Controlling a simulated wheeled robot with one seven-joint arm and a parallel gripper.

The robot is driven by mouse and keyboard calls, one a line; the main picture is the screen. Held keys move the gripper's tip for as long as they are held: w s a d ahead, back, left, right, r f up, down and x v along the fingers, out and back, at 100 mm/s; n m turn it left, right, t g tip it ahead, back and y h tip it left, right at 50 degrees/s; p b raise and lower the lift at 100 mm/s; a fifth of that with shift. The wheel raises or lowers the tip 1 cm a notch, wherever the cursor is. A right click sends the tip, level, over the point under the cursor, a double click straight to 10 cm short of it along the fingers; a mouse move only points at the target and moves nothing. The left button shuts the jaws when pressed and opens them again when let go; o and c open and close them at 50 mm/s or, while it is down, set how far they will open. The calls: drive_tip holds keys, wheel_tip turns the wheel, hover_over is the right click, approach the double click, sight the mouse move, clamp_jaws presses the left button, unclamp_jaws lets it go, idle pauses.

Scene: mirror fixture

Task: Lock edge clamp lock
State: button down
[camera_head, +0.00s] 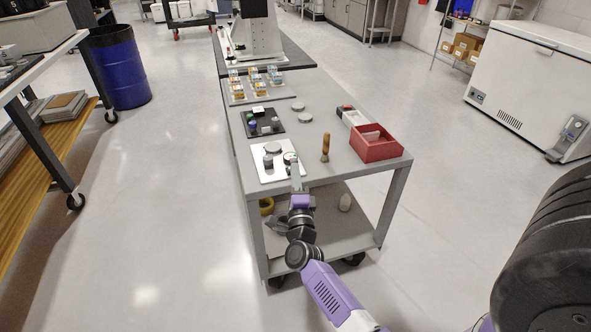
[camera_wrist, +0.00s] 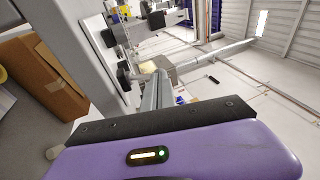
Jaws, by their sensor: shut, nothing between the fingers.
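The mirror fixture is a white plate (camera_head: 267,174) at the near left corner of the grey cart top. It carries a round grey disc (camera_head: 273,148), a small dark block (camera_head: 268,161) and another round part by my gripper. Which part is the edge clamp lock is too small to tell. My gripper (camera_head: 294,166) is shut and empty, at the right side of the plate. In the wrist view its fingers (camera_wrist: 157,88) are together, close beside dark and grey fixture parts (camera_wrist: 122,75). I cannot tell whether they touch.
A wooden-handled tool (camera_head: 325,147) stands right of the plate. A red bin (camera_head: 375,143) is at the cart's right edge. A black tray (camera_head: 262,122) with small items lies behind the plate. Discs (camera_head: 297,119) lie mid-cart. Open cart surface lies between the plate and the tool.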

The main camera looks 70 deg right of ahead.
sight(293, 161)
drive_tip(key=p, duration=0.2)
drive_tip(key=r+y+p, duration=0.1)
drive_tip(key=p, duration=0.2)
drive_tip(key=d+r+g+y+p, duration=0.1)
drive_tip(key=p, duration=0.1)
drive_tip(key=shift+w+n+p, duration=0.3)
drive_tip(key=shift+w+p, duration=0.05)
drive_tip(key=shift+p, duration=0.05)
drive_tip(key=shift+w+d+r+p, duration=0.35)
drive_tip(key=shift+w+r+p, duration=0.05)
drive_tip(key=shift+p, duration=0.75)
drive_tip(key=shift+w+d+r, duration=0.35)
drive_tip(key=shift+w+d, duration=0.35)
drive_tip(key=shift+d, duration=0.15)
drive_tip(key=shift+s+a+r, duration=0.1)
